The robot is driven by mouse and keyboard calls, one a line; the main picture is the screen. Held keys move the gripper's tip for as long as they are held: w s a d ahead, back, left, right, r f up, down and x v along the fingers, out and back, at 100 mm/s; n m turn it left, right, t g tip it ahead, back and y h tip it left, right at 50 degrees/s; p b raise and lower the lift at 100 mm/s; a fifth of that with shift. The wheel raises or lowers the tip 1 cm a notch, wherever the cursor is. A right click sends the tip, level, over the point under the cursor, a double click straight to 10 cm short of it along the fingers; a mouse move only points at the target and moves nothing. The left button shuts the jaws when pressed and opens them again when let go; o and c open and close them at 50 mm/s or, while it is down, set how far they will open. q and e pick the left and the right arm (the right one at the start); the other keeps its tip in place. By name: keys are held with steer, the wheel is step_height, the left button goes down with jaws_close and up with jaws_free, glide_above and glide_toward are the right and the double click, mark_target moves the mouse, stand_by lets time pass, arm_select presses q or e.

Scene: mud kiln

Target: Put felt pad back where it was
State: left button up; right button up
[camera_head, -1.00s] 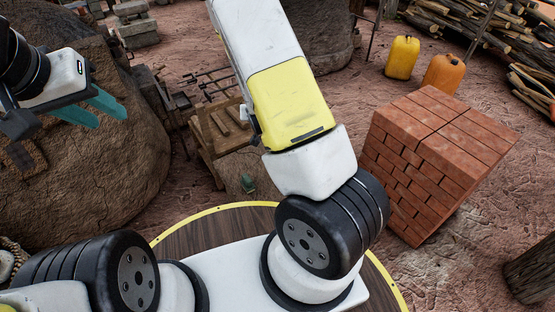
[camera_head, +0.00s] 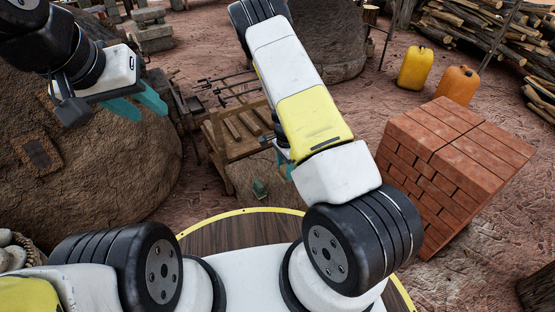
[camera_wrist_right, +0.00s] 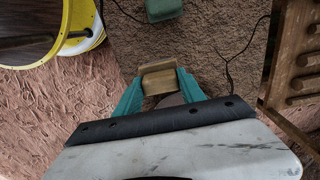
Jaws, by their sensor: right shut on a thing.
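My right gripper (camera_wrist_right: 160,82) is shut on a small tan piece in the right wrist view, which may be the felt pad (camera_wrist_right: 158,68). The piece sits between the teal fingertips, above or against a rough brown surface (camera_wrist_right: 220,50); I cannot tell if it touches. In the head view, only a bit of the right gripper's teal fingers (camera_head: 284,163) shows beside my arm, and the held piece is hidden. My left gripper (camera_head: 138,104) is open and empty in front of the mud kiln at the left.
A small green object (camera_head: 260,188) lies on the rough surface; it also shows in the right wrist view (camera_wrist_right: 163,9). A wooden rack (camera_head: 222,140) stands beside it. A brick stack (camera_head: 450,170) is at the right, with yellow (camera_head: 416,67) and orange (camera_head: 457,85) jugs behind.

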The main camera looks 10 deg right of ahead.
step_height(320, 180, down, 6)
steer(key=shift+f, duration=0.15)
steer(key=o, duration=1.2)
